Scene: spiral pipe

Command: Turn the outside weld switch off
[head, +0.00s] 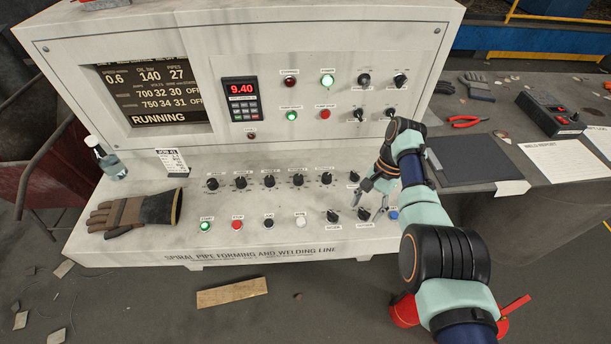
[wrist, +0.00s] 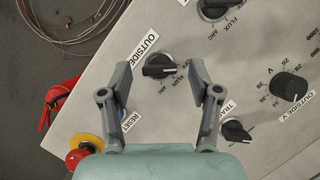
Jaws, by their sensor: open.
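The outside switch (wrist: 159,66) is a black rotary knob with the printed label OUTSIDE beside it and FLUX and ARC marks around it. Its bar handle lies nearly level in the wrist view, with a white line towards its right end. In the head view the switch (head: 365,214) is on the lower front row of the white console. My gripper (wrist: 160,73) is open and empty. One finger is on each side of the knob in the wrist view, with gaps between. In the head view my gripper (head: 370,205) is just above the switch.
A similar knob (wrist: 214,8), the OUTSIDE V dial (wrist: 289,86) and another knob (wrist: 236,130) are close by. A blue reset button (head: 393,214) is to the right, partly hidden by my finger in the wrist view. The screen (head: 155,97) reads RUNNING. A glove (head: 130,212) lies at left.

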